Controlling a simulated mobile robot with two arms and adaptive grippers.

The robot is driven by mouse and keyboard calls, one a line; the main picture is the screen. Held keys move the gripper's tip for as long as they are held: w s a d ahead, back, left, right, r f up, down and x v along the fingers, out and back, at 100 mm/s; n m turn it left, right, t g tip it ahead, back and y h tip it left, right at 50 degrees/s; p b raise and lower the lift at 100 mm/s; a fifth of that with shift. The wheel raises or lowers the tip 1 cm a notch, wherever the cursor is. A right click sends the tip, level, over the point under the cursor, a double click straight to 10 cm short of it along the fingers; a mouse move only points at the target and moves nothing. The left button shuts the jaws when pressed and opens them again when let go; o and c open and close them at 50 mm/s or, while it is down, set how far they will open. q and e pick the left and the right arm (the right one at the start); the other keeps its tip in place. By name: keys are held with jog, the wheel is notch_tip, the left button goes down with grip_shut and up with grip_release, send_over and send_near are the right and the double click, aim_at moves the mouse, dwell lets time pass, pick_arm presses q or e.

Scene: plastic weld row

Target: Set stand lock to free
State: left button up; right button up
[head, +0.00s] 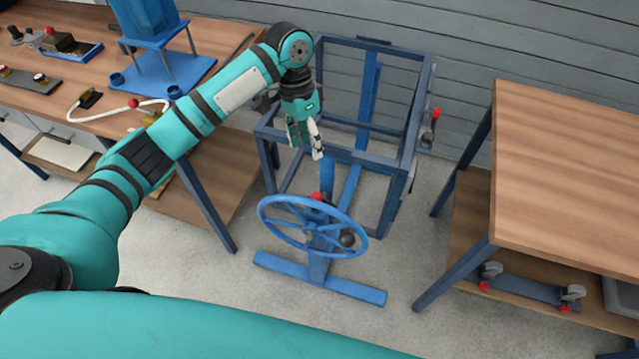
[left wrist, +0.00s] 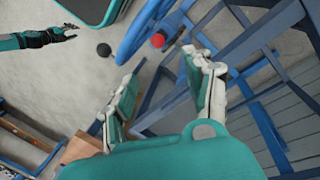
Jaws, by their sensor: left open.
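A blue handwheel (head: 275,235) stands tilted on a blue stand with a flat cross foot (head: 350,291). A red knob (head: 317,196) shows at the wheel's far rim, and a dark ball knob (head: 347,240) at its right. In the left wrist view the wheel rim (left wrist: 139,38), red knob (left wrist: 158,40) and black ball (left wrist: 103,49) show. I cannot tell which part is the lock. My left gripper (head: 306,152) points down above and behind the wheel, open and empty; its fingers (left wrist: 163,96) are apart. My right gripper (left wrist: 58,36) shows small in the left wrist view.
A blue open frame (head: 424,95) stands behind the wheel, close to my left gripper, with a red-tipped part (head: 435,114) on its right side. A wooden workbench (head: 215,35) is at left, a wooden table (head: 570,170) at right. Clear floor (head: 190,275) lies left of the wheel.

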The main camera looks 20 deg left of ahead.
pick_arm(q)
send_near(316, 193)
jog(key=f, duration=0.3)
jog(key=s+d+f, duration=0.1)
jog(key=f, duration=0.5)
jog(key=shift+s+d+f, duration=0.1)
jog(key=shift+s+d, duration=0.05)
jog(key=shift+d, duration=0.1)
jog(key=shift+f, duration=0.25)
jog(key=shift+d+f, duration=0.1)
jog(key=shift+f, duration=0.05)
grip_shut()
pick_arm(e)
jog(key=shift+s+f, duration=0.2)
jog(key=shift+s, duration=0.95)
